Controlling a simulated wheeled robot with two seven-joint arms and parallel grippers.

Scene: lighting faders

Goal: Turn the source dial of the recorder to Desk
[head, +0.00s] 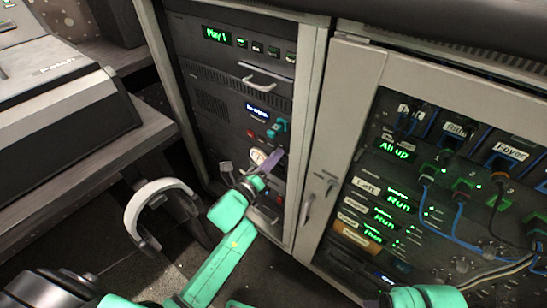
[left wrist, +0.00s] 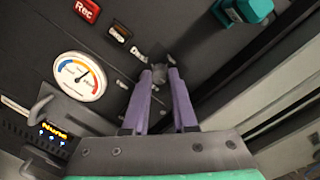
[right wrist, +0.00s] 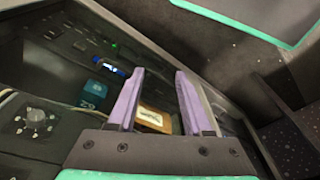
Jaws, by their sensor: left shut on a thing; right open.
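The recorder (head: 232,108) is a dark panel in the rack, with a small lit display (head: 262,111). In the left wrist view its red Rec button (left wrist: 86,10) shows near the top. My left gripper (head: 273,162) is at the recorder's lower front; its purple fingers (left wrist: 160,72) are shut on a small dark knob (left wrist: 158,54), apparently the source dial. The fingers hide much of the knob, and its pointer and position labels cannot be read. My right gripper (right wrist: 158,73) is open and empty, above another panel in the right wrist view.
A round gauge (left wrist: 80,76) with a coloured arc is left of the fingers. A teal part (left wrist: 246,11) sticks out at upper right. A grey cabinet door frame (head: 330,150) stands right of the recorder. Blue cables (head: 424,200) hang at the right panel. A headset (head: 158,190) is at left.

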